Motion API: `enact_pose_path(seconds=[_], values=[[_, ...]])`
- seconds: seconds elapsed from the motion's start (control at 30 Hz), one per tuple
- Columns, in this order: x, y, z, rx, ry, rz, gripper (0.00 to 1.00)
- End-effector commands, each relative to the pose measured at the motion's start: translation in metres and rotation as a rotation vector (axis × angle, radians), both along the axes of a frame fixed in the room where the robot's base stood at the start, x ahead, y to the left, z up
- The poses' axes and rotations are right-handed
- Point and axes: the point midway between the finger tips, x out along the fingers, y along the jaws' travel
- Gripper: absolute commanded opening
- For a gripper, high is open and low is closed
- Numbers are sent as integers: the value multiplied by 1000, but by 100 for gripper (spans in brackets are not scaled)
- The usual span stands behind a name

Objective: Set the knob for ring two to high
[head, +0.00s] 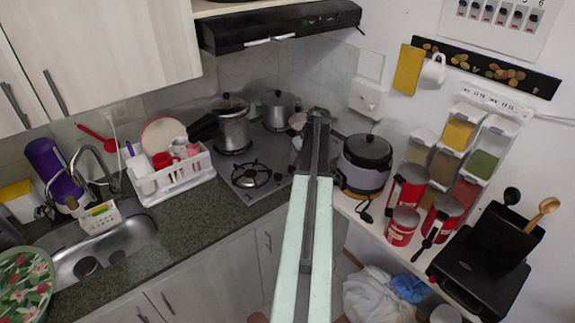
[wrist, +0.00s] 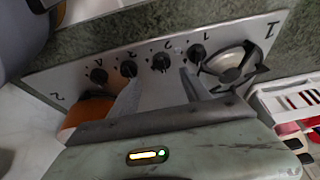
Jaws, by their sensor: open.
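In the wrist view a row of dark knobs runs along the steel stove panel (wrist: 225,38). The knob for ring two (wrist: 160,62) appears to be the second from the right, with a mark like a 2 above it. The rightmost knob (wrist: 196,52) stands beside the mark 1. My gripper (wrist: 159,78) is open and empty, its fingers pointing at the panel, with the second knob from the right just beyond the gap. I cannot tell whether a finger touches a knob. In the head view my gripper (head: 318,118) is over the stove's right side and my arm hides the knobs.
A burner (wrist: 235,65) lies right of the knobs, and a white dish rack (wrist: 272,98) is further right. In the head view a pressure cooker (head: 233,130) and a pot (head: 278,110) stand on the stove. A rice cooker (head: 365,165) is close right of my arm.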

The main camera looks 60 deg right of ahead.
Motion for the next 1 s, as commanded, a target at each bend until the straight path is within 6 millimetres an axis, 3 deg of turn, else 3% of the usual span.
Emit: enact_pose_path(seconds=[0.47,0.8,1.0], values=[[32,-4,-69,0,0,11,55],[36,-4,-71,0,0,11,55],[36,-4,-71,0,0,11,0]])
